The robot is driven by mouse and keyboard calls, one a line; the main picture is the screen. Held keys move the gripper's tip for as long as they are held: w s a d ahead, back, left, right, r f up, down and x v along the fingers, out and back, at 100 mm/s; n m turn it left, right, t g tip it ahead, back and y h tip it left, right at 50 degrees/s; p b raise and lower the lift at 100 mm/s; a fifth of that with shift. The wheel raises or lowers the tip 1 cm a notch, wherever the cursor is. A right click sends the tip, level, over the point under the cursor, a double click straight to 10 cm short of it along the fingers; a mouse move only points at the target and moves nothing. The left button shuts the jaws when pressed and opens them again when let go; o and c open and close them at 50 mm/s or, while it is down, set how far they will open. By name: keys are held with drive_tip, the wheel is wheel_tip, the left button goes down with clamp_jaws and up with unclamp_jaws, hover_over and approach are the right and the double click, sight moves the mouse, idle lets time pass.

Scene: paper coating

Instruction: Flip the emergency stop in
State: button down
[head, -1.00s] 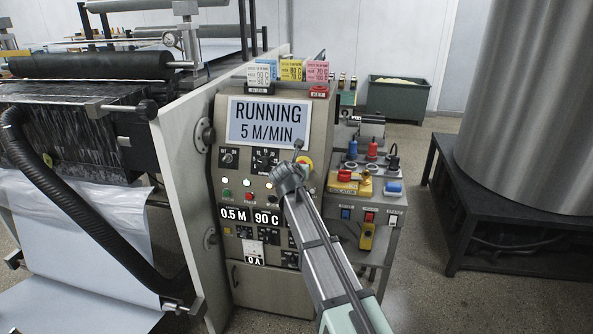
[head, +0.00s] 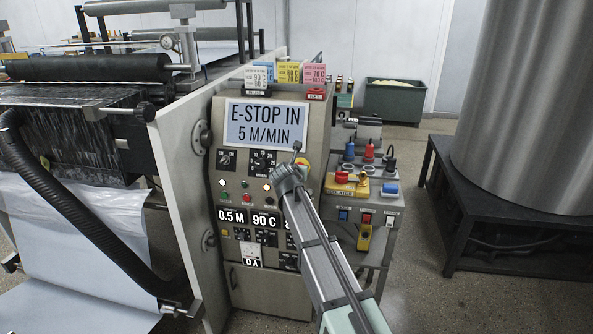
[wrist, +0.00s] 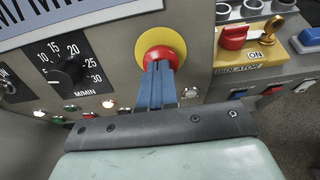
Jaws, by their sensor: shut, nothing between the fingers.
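The emergency stop is a red mushroom button (wrist: 159,56) on a yellow round plate (wrist: 178,38), in the middle of the wrist view. In the head view the yellow plate (head: 304,161) shows only partly behind my gripper. My gripper (wrist: 160,68) is shut, its blue fingers together, with the tips against or just in front of the red button. The display (head: 265,124) on the control panel reads "E-STOP IN" and "5 M/MIN".
A dial marked M/MIN (wrist: 66,72) and small lamps and buttons sit left of the stop. A red ISOLATOR handle (wrist: 234,36) stands to the right. Rollers (head: 88,68) fill the left, and a large metal drum (head: 525,100) stands at the right.

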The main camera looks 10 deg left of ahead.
drive_tip(key=shift+w, duration=0.55)
drive_tip(key=v, duration=1.5)
drive_tip(key=shift+f, duration=0.2)
drive_tip(key=shift+s, duration=0.1)
